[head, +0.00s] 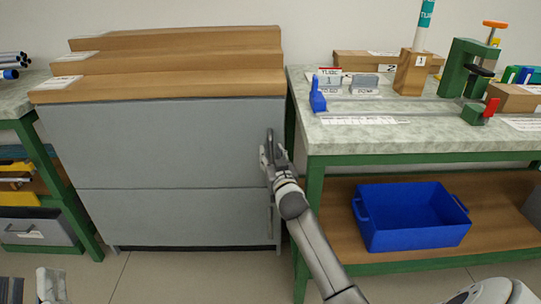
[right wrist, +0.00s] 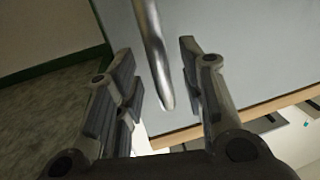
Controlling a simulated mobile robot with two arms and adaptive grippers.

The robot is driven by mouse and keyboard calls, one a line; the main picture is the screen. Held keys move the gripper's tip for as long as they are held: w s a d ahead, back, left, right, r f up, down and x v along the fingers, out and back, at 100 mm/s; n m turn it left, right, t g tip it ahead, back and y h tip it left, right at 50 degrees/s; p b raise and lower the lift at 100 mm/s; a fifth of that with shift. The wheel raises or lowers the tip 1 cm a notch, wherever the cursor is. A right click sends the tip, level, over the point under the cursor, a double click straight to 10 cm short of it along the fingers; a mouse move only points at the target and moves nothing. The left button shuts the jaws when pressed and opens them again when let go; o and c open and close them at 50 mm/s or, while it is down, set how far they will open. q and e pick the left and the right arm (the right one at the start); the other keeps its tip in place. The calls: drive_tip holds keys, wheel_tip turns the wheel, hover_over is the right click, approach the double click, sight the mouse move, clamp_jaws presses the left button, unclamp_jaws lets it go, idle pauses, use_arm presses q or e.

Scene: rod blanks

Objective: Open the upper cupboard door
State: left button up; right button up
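The grey cupboard's upper door (head: 160,140) is shut, above a lower door (head: 170,215) that is also shut. The upper door has an upright metal bar handle (head: 269,138) near its right edge. My right gripper (head: 272,158) is at this handle. In the right wrist view the handle (right wrist: 152,55) runs down between the two spread fingers (right wrist: 160,75), with gaps on both sides. It is not gripped. My left gripper (head: 31,287) shows only in part at the bottom left corner, its fingers apart and nothing seen between them.
Stepped wooden boards (head: 170,64) top the cupboard. A green-framed bench (head: 400,146) stands close on the right, with a blue bin (head: 415,225) on its lower shelf. Another bench (head: 20,100) is on the left. The floor (head: 170,280) in front of the cupboard is clear.

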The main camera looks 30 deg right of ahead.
use_arm(q)
drive_tip(key=shift+s+r+t+h, duration=0.15)
drive_tip(key=shift+s+r+t, duration=0.35)
drive_tip(key=shift+r, duration=0.15)
drive_tip(key=shift+s+r+t+h, duration=0.15)
drive_tip(key=shift+s+r+t, duration=0.25)
drive_tip(key=shift+r+t, duration=0.15)
use_arm(e)
drive_tip(key=shift+x, duration=1.15)
drive_tip(key=shift+c, duration=0.2)
use_arm(q)
drive_tip(key=shift+a, duration=0.1)
use_arm(e)
clamp_jaws()
